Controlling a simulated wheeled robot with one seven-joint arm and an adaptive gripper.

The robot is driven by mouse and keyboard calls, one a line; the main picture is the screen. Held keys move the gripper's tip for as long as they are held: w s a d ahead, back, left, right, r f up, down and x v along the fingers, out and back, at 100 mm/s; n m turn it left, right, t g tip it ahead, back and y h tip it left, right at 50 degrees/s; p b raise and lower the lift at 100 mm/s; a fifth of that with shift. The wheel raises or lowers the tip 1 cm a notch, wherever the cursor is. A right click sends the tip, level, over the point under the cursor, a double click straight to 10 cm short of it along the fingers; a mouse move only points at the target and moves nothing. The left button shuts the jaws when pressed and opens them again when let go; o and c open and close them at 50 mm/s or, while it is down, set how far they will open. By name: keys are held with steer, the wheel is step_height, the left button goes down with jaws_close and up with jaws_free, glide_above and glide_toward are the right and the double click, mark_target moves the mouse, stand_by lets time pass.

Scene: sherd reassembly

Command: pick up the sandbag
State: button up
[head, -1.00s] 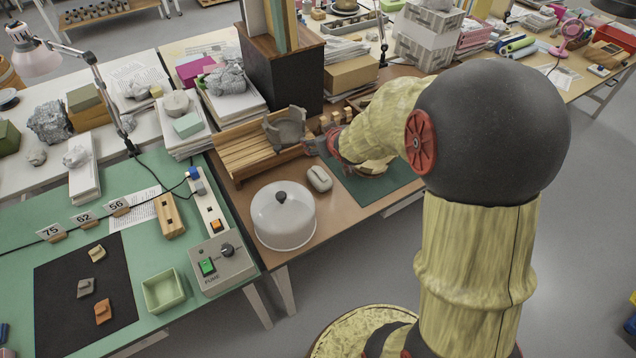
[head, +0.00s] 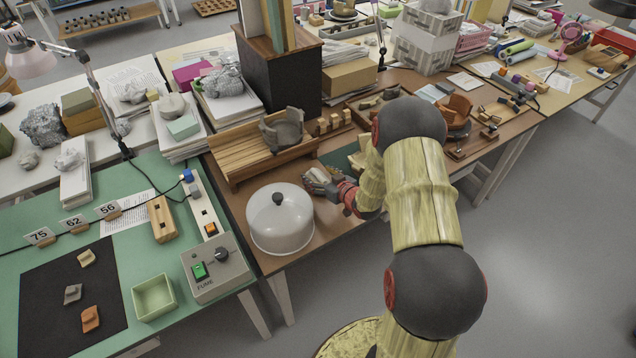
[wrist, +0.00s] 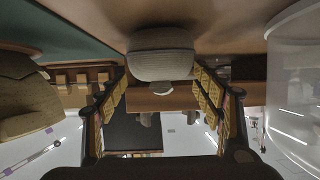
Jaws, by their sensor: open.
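The sandbag (wrist: 160,58) is a small, rounded grey bag with a short stub on one side. In the wrist view it shows at the upper middle, between the two fingers of my open gripper (wrist: 163,92). I cannot tell whether the fingers touch it. In the head view my gripper (head: 322,184) is low over the brown table beside the clear dome, and it largely hides the sandbag.
The clear dome (head: 281,220) with a dark knob stands close to the left of my gripper; it also shows at the right in the wrist view (wrist: 295,85). A slatted wooden rack (head: 240,151) with a grey vessel (head: 283,129) stands behind.

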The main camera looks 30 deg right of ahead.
mark_target(312, 170)
steer(key=b+x, duration=0.1)
steer(key=x, duration=0.3)
steer(key=shift+w+a+r+b, duration=0.1)
steer(key=shift+w+b, duration=0.2)
steer(key=shift+c, duration=0.9)
steer(key=c, duration=1.5)
steer(key=shift+r, duration=0.15)
jaws_close()
